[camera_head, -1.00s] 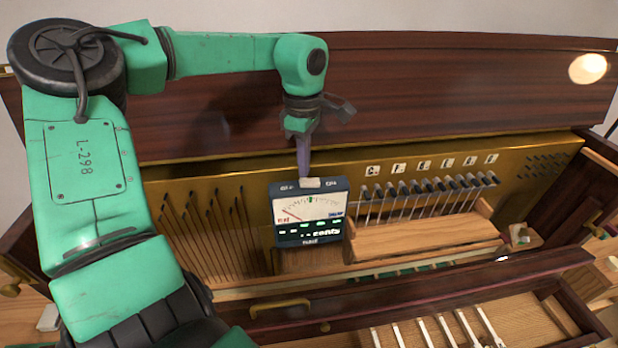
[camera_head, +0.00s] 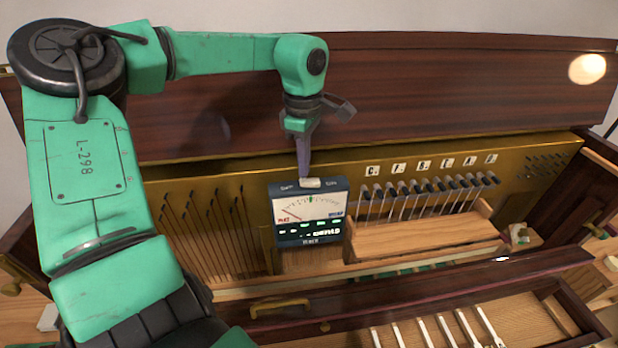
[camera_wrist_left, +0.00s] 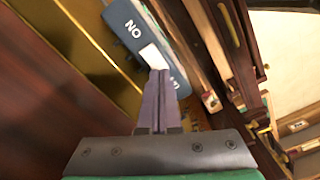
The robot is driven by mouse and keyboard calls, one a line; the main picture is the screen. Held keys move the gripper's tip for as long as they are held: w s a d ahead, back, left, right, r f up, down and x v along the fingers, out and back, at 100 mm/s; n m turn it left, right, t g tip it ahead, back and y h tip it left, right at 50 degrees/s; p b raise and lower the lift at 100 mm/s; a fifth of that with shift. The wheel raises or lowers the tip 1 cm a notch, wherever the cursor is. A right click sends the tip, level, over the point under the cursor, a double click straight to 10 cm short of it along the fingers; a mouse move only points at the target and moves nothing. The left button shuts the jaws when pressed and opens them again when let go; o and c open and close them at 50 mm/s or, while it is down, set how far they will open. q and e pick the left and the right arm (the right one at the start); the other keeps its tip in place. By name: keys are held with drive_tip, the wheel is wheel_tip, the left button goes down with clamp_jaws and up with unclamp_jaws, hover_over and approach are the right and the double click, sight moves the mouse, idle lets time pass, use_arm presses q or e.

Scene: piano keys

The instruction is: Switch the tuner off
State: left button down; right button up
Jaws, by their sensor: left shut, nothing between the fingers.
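The tuner (camera_head: 309,236) is a dark blue box with a pale needle dial and a lit green display. It stands upright against the brass panel of the piano. A white switch (camera_head: 310,183) is on its top face, and it also shows in the left wrist view (camera_wrist_left: 152,57). The word ON is legible on the top face in that view; the label at the other end is partly hidden by my fingers. My left gripper (camera_head: 304,176) is shut and empty, pointing down with its fingertips at the switch. Whether they touch it is unclear. My right gripper is not in view.
A row of dark-headed hammers (camera_head: 430,188) stands right of the tuner above a wooden block (camera_head: 430,238). The dark wooden lid (camera_head: 450,95) rises behind. White key parts (camera_head: 440,328) lie in front.

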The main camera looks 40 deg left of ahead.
sight(304, 180)
use_arm(q)
drive_tip(key=shift+s+f+b, duration=0.1)
drive_tip(key=shift+f+b, duration=0.65)
drive_tip(key=shift+f, duration=0.3)
idle(0.6)
wheel_tip(304, 180, up, 5)
drive_tip(key=p, duration=0.4)
drive_tip(key=shift+r, duration=0.15)
drive_tip(key=shift+r+p, duration=0.45)
drive_tip(key=shift+r, duration=0.45)
drive_tip(key=shift+f, duration=0.1)
